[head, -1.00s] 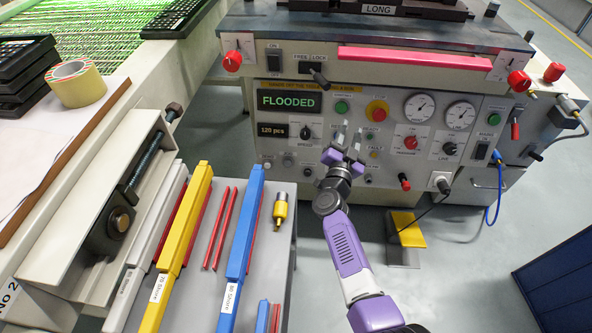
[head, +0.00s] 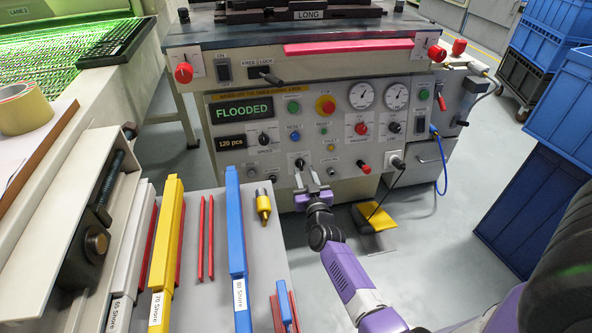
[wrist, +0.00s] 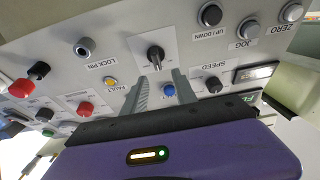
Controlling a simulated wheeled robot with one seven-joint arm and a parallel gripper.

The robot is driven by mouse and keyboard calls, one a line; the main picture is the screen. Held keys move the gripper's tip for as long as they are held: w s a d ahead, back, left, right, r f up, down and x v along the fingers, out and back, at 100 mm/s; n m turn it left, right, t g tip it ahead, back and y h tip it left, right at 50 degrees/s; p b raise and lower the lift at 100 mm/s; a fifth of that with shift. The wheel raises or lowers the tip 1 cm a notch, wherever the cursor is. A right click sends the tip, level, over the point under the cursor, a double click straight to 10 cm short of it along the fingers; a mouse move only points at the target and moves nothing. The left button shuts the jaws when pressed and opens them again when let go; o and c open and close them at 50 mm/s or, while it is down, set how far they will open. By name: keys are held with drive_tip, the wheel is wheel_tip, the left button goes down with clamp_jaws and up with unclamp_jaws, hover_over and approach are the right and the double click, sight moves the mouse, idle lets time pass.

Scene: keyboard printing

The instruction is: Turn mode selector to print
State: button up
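The mode selector appears to be the black rotary knob (head: 299,163) on a white plate, low in the middle of the control panel (head: 228,174). In the wrist view, which is upside down, this knob (wrist: 156,54) has a pale pointer line; its label is hidden or unreadable. My gripper (head: 307,173) is at the panel just by the knob. In the wrist view the two grey fingers of my gripper (wrist: 161,77) are apart, with nothing between them. Their tips point toward the knob, and I cannot tell whether they touch it.
The panel's display (head: 242,111) reads FLOODED. The squeegee table (head: 220,285) stands left of my arm. A yellow pedal (head: 376,218) and blue crates (head: 530,205) are to the right.

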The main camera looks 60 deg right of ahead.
sight(301, 162)
drive_tip(key=b+x, duration=0.2)
drive_tip(key=x, duration=0.1)
drive_tip(key=shift+w+d+f, duration=0.2)
drive_tip(key=shift+d, duration=0.1)
drive_tip(key=shift+w+d+r, duration=0.15)
drive_tip(key=shift+w+d, duration=0.25)
drive_tip(key=shift+d, duration=0.1)
clamp_jaws()
